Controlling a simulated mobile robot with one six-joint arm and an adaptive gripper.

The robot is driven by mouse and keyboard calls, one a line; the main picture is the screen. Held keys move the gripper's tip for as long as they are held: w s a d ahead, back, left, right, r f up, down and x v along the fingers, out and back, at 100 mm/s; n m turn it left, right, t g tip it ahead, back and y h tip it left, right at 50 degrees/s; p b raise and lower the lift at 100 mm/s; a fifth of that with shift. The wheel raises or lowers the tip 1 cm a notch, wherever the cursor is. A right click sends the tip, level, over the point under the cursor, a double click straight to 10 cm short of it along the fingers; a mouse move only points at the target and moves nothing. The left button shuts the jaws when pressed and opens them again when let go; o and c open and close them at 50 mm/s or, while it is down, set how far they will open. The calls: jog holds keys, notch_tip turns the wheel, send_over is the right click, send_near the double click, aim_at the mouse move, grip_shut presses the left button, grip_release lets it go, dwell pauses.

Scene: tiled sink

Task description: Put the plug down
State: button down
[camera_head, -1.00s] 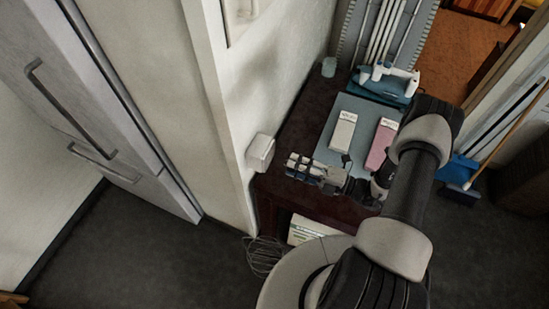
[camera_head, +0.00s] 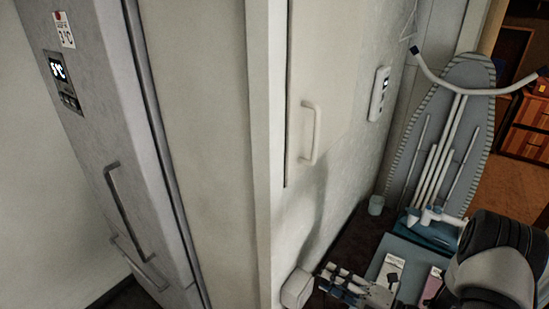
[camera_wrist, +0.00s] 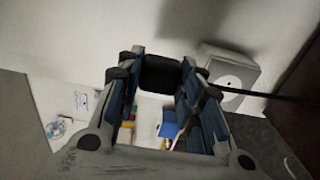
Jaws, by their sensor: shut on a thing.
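The plug (camera_wrist: 162,72) is a dark, blocky piece held between the fingertips of my gripper (camera_wrist: 160,80) in the wrist view. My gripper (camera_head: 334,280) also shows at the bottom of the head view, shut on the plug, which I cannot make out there. A white wall box (camera_head: 297,288) is just left of my gripper in the head view. It appears right of the fingers in the wrist view (camera_wrist: 228,76), apart from the plug. A thin dark line, perhaps the cord, runs right from near the fingers.
A white box (camera_head: 387,273) and a pink box (camera_head: 432,284) lie on a grey-blue mat (camera_head: 396,246) right of my gripper. A small cup (camera_head: 376,204) stands by the wall. Behind are a blue-and-white iron (camera_head: 428,232) and an ironing board (camera_head: 462,120). A fridge stands left.

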jog(key=r, duration=0.2)
jog(key=a+r, duration=0.1)
jog(key=r, duration=0.1)
jog(key=w+a+r, duration=0.1)
jog(key=r, duration=0.1)
jog(key=shift+a+r, duration=0.1)
jog(key=shift+r, duration=0.25)
jog(key=shift+w+a+r+m+t+h, duration=0.1)
jog(key=shift+a+r+m+t+h, duration=0.1)
jog(key=shift+m+t+h, duration=0.3)
jog(key=shift+w+a+r+m+t+h, duration=0.15)
jog(key=shift+m+t+h, duration=0.25)
jog(key=shift+t, duration=0.2)
jog(key=shift+s+f+m+t+h, duration=0.1)
jog(key=shift+f+m+t+h, duration=0.05)
jog(key=shift+m+t+h, duration=0.4)
jog(key=shift+s+d+f+m+t+h, duration=0.1)
jog(key=shift+d+m+t+h, duration=0.05)
jog(key=shift+m+t+h, duration=0.3)
jog(key=shift+s+d+f+m+t+h, duration=0.1)
jog(key=shift+m+t+h, duration=0.1)
jog(key=shift+m+h, duration=0.3)
jog(key=shift+d+t+h, duration=0.2)
jog(key=shift+t+h, duration=0.1)
jog(key=shift+h, duration=0.4)
